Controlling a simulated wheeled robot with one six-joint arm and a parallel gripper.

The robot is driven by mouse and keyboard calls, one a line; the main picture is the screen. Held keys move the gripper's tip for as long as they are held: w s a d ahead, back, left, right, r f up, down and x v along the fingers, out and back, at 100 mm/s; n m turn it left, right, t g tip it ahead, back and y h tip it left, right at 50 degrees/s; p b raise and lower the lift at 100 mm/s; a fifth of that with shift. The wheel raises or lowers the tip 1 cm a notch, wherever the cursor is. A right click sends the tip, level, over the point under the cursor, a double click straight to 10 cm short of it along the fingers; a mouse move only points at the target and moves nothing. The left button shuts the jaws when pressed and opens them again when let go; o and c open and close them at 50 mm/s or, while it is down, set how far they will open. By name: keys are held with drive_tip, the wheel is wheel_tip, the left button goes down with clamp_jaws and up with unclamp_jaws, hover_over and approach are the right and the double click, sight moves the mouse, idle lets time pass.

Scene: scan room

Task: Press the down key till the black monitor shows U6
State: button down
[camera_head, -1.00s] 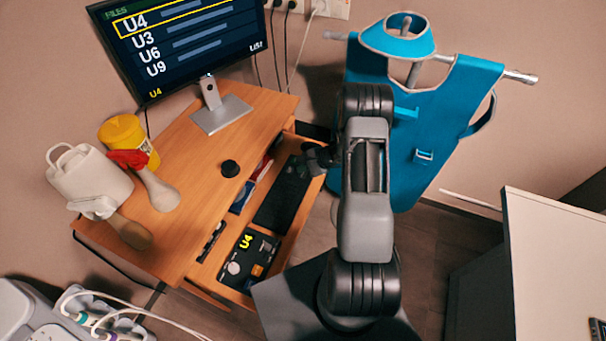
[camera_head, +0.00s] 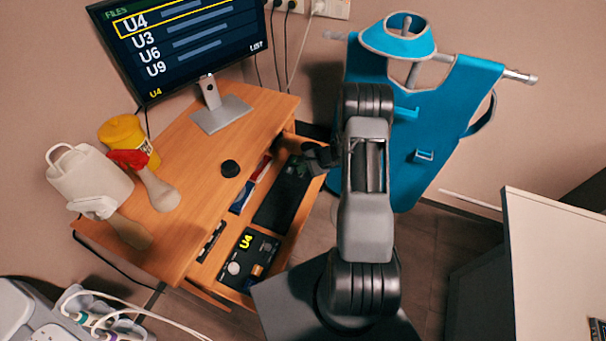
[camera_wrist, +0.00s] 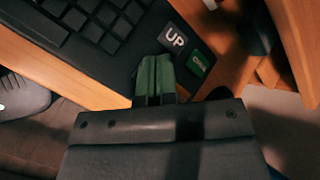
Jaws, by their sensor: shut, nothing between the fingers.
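The black monitor (camera_head: 190,48) stands on the desk's far side and shows a list of U4, U3, U6 and U9. The yellow frame is around U4, and U4 is repeated at the lower left of the screen. The black keyboard (camera_head: 281,200) lies in the pulled-out tray. My gripper (camera_head: 315,158) is over its far end. In the wrist view my gripper (camera_wrist: 155,66) is shut and empty, its fingertips over the keyboard beside the grey UP key (camera_wrist: 174,40). A green key (camera_wrist: 200,62) is right of the fingertips. The down key is not visible; the fingers may hide it.
A black box (camera_head: 249,259) marked U4 lies in the tray near the keyboard. A black puck (camera_head: 230,168), a white jug (camera_head: 88,178) and a yellow container (camera_head: 124,134) stand on the desk (camera_head: 190,230). A blue apron (camera_head: 430,120) hangs behind my arm.

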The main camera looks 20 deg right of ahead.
sight(303, 175)
drive_tip(key=shift+f+b, duration=0.85)
drive_tip(key=shift+b, duration=0.45)
idle(0.6)
drive_tip(key=shift+r, duration=0.15)
drive_tip(key=shift+r+p, duration=0.35)
drive_tip(key=shift+r, duration=0.35)
drive_tip(key=shift+r, duration=0.1)
drive_tip(key=shift+r+p, duration=1.35)
drive_tip(key=shift+r, duration=1.1)
